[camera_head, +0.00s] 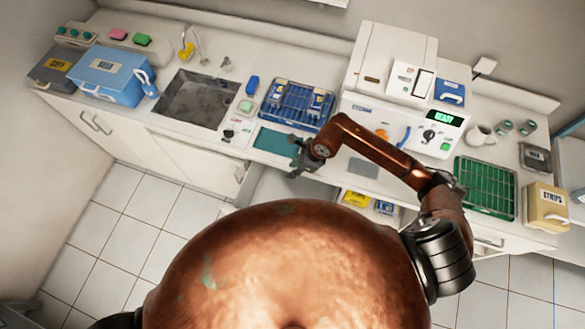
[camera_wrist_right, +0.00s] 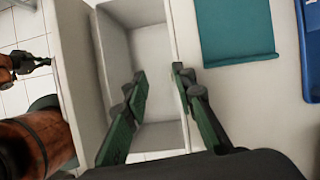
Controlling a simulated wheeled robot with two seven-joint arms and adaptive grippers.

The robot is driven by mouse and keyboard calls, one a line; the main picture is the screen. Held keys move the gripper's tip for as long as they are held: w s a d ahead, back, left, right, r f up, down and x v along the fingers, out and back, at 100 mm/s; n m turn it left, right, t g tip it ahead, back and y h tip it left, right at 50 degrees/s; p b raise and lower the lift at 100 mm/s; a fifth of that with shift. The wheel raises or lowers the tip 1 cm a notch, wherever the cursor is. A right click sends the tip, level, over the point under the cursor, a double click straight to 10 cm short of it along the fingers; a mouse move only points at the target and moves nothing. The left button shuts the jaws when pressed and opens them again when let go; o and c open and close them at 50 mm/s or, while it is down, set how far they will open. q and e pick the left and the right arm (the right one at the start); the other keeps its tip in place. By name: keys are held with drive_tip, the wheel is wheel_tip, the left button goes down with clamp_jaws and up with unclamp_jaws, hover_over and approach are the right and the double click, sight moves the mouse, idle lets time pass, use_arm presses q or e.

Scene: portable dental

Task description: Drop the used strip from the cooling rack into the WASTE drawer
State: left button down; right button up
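My right gripper (camera_head: 305,162) hangs over an open white drawer (camera_head: 275,186) at the counter front. In the right wrist view its two green fingers (camera_wrist_right: 160,82) are apart, with nothing seen between them. The drawer (camera_wrist_right: 115,50) lies below them, and the visible part of its floor looks bare. No WASTE label is readable. The green wire rack (camera_head: 485,187), possibly the cooling rack, sits at the right of the counter. I cannot make out a used strip. A dark gripper-like part, probably my left gripper (camera_wrist_right: 25,65), shows at the left edge of the wrist view; its finger state is unclear.
A teal mat (camera_head: 277,142) and blue rack (camera_head: 297,104) lie behind the gripper. Another open drawer holds yellow and blue boxes (camera_head: 357,198). A machine reading READY (camera_head: 443,119) stands at the back. A STRIPS box (camera_head: 547,205) is at far right; the sink (camera_head: 196,98) is left.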

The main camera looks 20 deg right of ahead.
drive_tip(key=v, duration=1.1)
drive_tip(key=shift+r, duration=0.35)
